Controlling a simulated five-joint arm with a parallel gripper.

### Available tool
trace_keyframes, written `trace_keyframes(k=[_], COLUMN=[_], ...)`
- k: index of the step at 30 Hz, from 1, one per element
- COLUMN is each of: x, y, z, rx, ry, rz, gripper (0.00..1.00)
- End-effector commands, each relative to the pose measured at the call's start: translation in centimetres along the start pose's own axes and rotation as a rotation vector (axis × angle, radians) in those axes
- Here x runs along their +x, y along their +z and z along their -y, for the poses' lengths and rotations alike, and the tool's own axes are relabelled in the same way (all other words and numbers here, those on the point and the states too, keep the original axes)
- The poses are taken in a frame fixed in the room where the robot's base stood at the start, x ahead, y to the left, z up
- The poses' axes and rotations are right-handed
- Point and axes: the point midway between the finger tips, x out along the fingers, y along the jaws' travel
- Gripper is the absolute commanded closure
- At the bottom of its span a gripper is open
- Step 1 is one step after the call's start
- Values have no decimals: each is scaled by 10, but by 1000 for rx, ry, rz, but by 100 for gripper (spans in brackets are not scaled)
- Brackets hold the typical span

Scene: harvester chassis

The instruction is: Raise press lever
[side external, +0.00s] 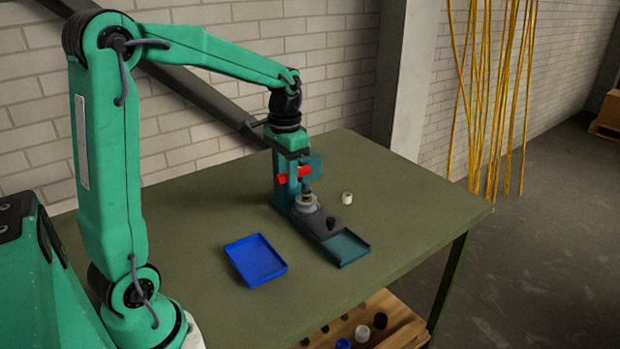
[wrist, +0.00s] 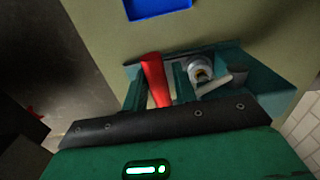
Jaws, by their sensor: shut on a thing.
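The red press lever (side external: 284,177) shows at the upper part of the small press on the table and sticks out sideways. It also shows in the wrist view (wrist: 155,80) as a red bar. My gripper (side external: 294,182) points down at the press and is shut on the lever, with its fingers on either side of it. The green press (side external: 309,223) has a long base with a round metal part (side external: 306,202) under the lever. My gripper hides part of the press's upper frame. The metal part also shows in the wrist view (wrist: 200,72).
A blue tray (side external: 257,260) lies left of the press. A white cap (side external: 347,198) stands on the table (side external: 400,200) behind the press, and a black piece (side external: 331,223) is on the base. A lower shelf (side external: 395,320) holds several small pieces. The table's right side is clear.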

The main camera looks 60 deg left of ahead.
Motion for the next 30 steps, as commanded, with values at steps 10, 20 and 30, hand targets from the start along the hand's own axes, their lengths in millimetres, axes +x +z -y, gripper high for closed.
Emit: trace_keyframes(k=[10,20,30], x=[-8,-11,-22], y=[0,-1,-1], z=[6,9,18], rx=[-5,-6,-7], ry=[-2,-2,-2], rz=[-5,-5,-5], gripper=[85,83,80])
